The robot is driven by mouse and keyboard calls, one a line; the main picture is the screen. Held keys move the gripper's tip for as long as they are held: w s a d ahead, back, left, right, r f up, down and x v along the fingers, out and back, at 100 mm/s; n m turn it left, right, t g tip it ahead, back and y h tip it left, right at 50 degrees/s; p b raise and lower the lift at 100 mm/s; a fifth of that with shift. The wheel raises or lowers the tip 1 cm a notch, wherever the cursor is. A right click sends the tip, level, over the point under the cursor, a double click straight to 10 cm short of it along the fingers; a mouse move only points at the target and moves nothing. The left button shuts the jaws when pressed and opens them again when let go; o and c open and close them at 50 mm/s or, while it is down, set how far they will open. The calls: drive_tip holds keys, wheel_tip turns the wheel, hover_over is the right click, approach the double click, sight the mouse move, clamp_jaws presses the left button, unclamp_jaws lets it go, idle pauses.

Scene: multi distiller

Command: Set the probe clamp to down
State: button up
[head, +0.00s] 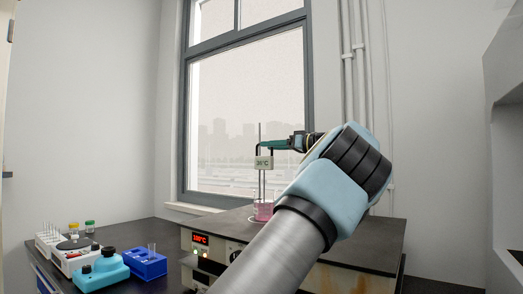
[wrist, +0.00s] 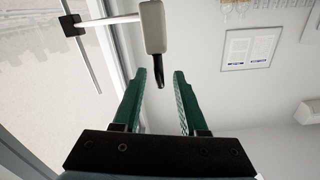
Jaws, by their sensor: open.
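The probe clamp stands above the hot plate, with a pale display box (head: 264,162) reading about 36 °C beside a thin upright rod (head: 260,133). In the wrist view, a black clamp block (wrist: 72,25) on the rod carries a white bar to the pale box (wrist: 152,25). A short black piece (wrist: 158,78) sticks out of the box between my fingertips. My gripper (head: 262,148) is open with green fingers, at the top of the display box. In the wrist view, the fingers (wrist: 160,73) stand either side of the black piece, with visible gaps.
A beaker of pink liquid (head: 263,211) stands under the probe on the heater, whose red display (head: 200,239) shows about 100 °C. A blue rack (head: 146,264), a blue-and-black device (head: 101,271) and a white instrument (head: 75,255) stand left. A window is behind.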

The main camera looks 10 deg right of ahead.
drive_tip(key=shift+b+v, duration=0.3)
drive_tip(key=shift+v, duration=2.4)
